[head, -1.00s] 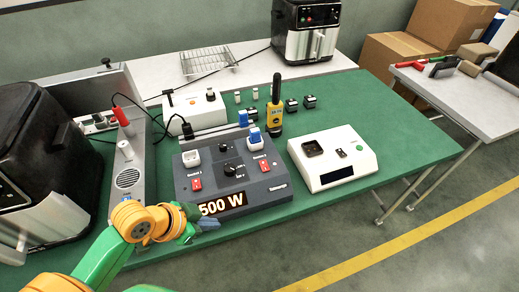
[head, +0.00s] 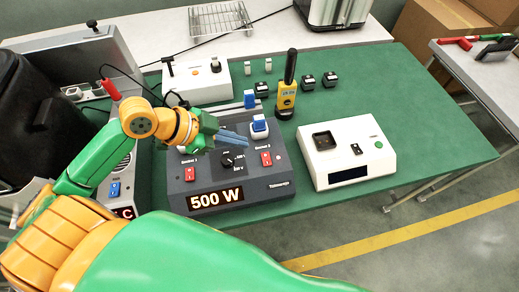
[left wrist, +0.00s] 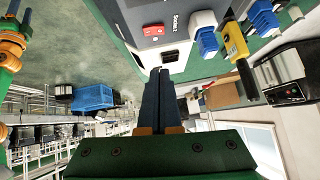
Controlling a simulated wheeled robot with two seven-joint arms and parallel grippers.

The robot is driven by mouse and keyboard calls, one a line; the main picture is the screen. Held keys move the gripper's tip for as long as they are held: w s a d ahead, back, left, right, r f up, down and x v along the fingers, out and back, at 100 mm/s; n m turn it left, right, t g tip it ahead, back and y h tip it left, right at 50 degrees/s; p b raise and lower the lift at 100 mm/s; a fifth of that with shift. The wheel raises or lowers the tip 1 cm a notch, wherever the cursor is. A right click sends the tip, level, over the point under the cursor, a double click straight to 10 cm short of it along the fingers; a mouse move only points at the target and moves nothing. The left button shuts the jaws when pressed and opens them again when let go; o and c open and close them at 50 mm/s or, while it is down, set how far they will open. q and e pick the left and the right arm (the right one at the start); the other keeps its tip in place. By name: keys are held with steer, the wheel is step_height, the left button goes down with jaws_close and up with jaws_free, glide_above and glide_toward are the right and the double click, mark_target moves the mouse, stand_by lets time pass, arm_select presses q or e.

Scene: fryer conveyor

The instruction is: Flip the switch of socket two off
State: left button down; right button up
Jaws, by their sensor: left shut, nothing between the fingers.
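The dark grey socket panel (head: 230,198) stands on the green table and its display reads 500 W. The red switch of socket two (head: 266,158) is on the panel's right side, below a white socket holding a blue plug (head: 259,127). The red switch of socket one (head: 189,174) is on the left. My left gripper (head: 246,141) is shut and empty, with its fingertips over the panel, up and left of the socket two switch and apart from it as far as I can tell. In the left wrist view the shut fingertips (left wrist: 164,72) point towards the panel. My right gripper is out of view.
A black knob (head: 228,159) sits between the switches. A yellow tester (head: 286,97) stands behind the panel. A white device (head: 341,158) with a dark display is to the right. A metal box (head: 115,185) is at left. Green table surface is free at the right.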

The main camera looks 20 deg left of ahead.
arm_select(q)
glide_above(266, 159)
steer(key=a, duration=0.1)
steer(key=f, duration=0.3)
steer(key=f+p, duration=0.1)
steer(key=f, duration=0.1)
steer(key=shift+s+a+f, duration=0.1)
steer(key=shift+s+f, duration=0.05)
steer(key=shift+s, duration=0.15)
step_height(266, 159, down, 3)
steer(key=shift+a+r, duration=0.1)
steer(key=shift+w+a+f, duration=0.15)
steer(key=shift+w+f, duration=0.05)
steer(key=shift+f, duration=0.5)
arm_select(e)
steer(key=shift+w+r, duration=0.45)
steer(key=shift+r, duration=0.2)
